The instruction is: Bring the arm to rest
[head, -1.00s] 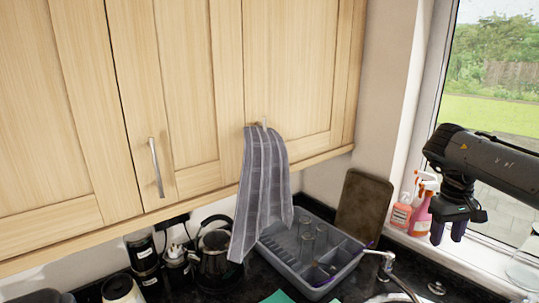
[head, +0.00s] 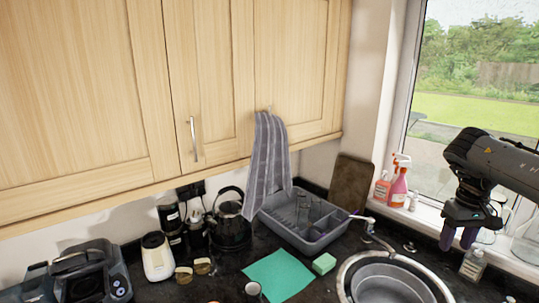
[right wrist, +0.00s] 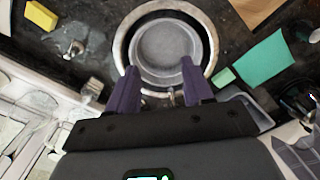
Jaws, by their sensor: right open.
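My right gripper (head: 459,238) hangs from my dark right arm at the right of the head view, in front of the window and empty. It points downward, to the right of and above the round sink (head: 392,277). In the right wrist view its two purple fingers (right wrist: 159,78) are apart, with nothing between them. The sink, with a round metal bowl (right wrist: 166,46) inside, shows beyond the fingertips. My left gripper is in neither view.
A striped grey towel (head: 267,155) hangs from a cabinet handle above the grey dish rack (head: 285,232). Spray bottles (head: 398,187) stand on the windowsill near my right arm. A green cloth (head: 278,275) and green sponge (head: 324,263) lie left of the sink.

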